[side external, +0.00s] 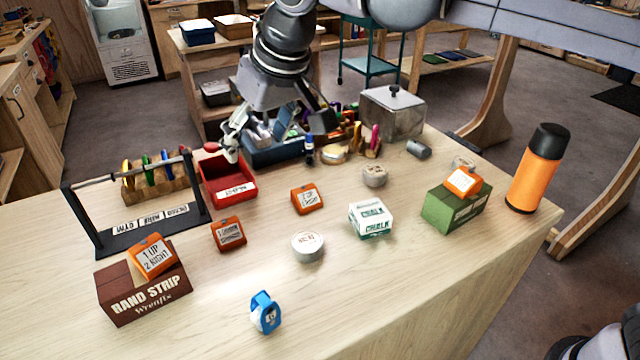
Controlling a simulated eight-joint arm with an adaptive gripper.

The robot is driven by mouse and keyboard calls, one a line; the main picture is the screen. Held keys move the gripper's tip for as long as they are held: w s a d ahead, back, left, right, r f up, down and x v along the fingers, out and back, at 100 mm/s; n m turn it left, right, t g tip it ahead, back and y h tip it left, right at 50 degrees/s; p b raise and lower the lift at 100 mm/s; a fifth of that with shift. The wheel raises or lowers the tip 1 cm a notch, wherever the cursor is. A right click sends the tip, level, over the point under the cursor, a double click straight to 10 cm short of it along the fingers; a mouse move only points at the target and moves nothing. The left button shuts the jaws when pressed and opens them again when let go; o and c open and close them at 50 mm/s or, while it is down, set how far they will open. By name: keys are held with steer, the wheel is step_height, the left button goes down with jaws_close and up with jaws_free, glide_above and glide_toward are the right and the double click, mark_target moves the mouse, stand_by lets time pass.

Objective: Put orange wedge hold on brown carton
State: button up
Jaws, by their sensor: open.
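The brown carton (143,292), lettered "BAND STRIP", stands at the front left of the table. An orange wedge hold (152,256) with a white label rests tilted on its top. Another orange wedge hold (229,234) lies on the table to the right of the carton. A third orange wedge hold (307,198) lies near the table's middle. One more orange wedge hold (463,181) sits on a green carton (455,207) at the right. My gripper (278,138) is open, with its fingers spread, above the back of the table near a blue bin. I see no wedge hold between its fingers.
A black rack (135,227) stands behind the brown carton. A red bin (228,180), blue bin (275,152) and grey metal box (392,113) line the back.

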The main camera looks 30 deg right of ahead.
steer(key=s+d+f+m, duration=0.1)
steer(key=s+d+f, duration=0.15)
steer(key=d, duration=0.75)
steer(key=s+d+f+m, duration=0.1)
steer(key=s+d, duration=0.2)
steer(key=d, duration=0.7)
steer(key=s+d+f, duration=0.4)
steer(key=s+d+f+t+h, duration=0.1)
steer(key=s+d+f, duration=0.3)
steer(key=s+d+f+m+t, duration=0.1)
steer(key=s+d+f, duration=0.2)
steer(key=s+d, duration=0.1)
steer(key=shift+f+h, duration=0.3)
steer(key=shift+f, duration=0.1)
